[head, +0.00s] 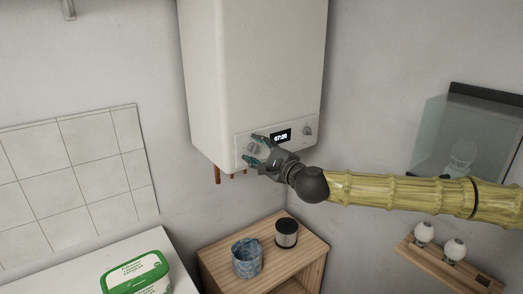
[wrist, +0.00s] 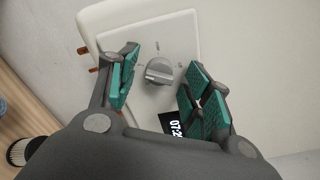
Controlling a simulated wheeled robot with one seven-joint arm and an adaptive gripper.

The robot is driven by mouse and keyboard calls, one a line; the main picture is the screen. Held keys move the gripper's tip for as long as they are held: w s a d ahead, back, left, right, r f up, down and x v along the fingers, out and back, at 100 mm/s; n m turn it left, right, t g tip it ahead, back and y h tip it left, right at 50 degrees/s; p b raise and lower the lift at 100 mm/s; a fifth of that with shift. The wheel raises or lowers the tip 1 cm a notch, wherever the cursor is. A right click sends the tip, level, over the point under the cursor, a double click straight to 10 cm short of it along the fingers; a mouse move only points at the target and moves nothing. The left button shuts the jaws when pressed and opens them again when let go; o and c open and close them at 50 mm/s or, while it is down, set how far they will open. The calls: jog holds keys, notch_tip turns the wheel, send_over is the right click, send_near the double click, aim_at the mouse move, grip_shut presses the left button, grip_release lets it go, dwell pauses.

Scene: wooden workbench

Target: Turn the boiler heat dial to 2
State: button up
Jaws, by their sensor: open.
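The white boiler (head: 255,75) hangs on the wall, with a control panel at its lower front. In the wrist view the grey heat dial (wrist: 159,71) sits on that panel, with small marks around it too small to read. My gripper (head: 255,150) is at the panel's left side in the head view, its fingers largely covering the dial there. In the wrist view my gripper (wrist: 158,82) is open, its green pads on either side of the dial and apart from it.
A lit display (head: 281,136) and a second knob (head: 308,131) sit right of my gripper. Copper pipes (head: 217,174) hang below the boiler. A shelf (head: 440,262) with white bulbs is at right.

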jog(key=c, duration=1.1)
jog(key=shift+o, duration=0.3)
jog(key=shift+d, duration=0.25)
jog(key=shift+a, duration=0.15)
jog(key=shift+n+b, duration=0.3)
jog(key=shift+b, duration=0.1)
